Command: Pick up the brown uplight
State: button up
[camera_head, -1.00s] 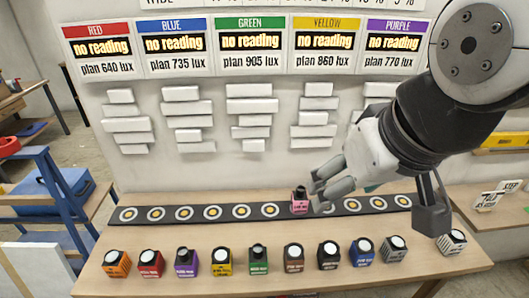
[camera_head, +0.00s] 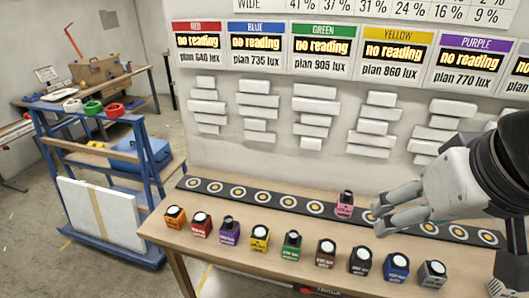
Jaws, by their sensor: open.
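The brown uplight (camera_head: 325,254) stands in the front row on the wooden table, between the green uplight (camera_head: 291,245) and a black one (camera_head: 361,261). It is a small dark brown block with a round white top and a label on its front. My gripper (camera_head: 375,217) is open and empty above the dark strip, to the right of and behind the brown uplight. Its fingers point left, close beside a pink uplight (camera_head: 345,204) that stands on the strip. I cannot tell whether they touch it.
Orange (camera_head: 175,217), red, purple and yellow uplights stand left in the row; blue (camera_head: 396,267) and grey ones stand right. A dark strip (camera_head: 265,199) with ringed spots runs behind them. White wall blocks and panels reading "no reading" rise behind. A blue rack (camera_head: 100,165) stands left.

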aim_at(325, 256)
jog(key=k+j+z, duration=0.15)
jog(key=k+j, duration=0.25)
jog(key=k+j+z, duration=0.2)
jog(key=k+j, duration=0.15)
jog(key=k+j+z, duration=0.15)
jog(key=k, duration=0.35)
jog(key=j, duration=0.1)
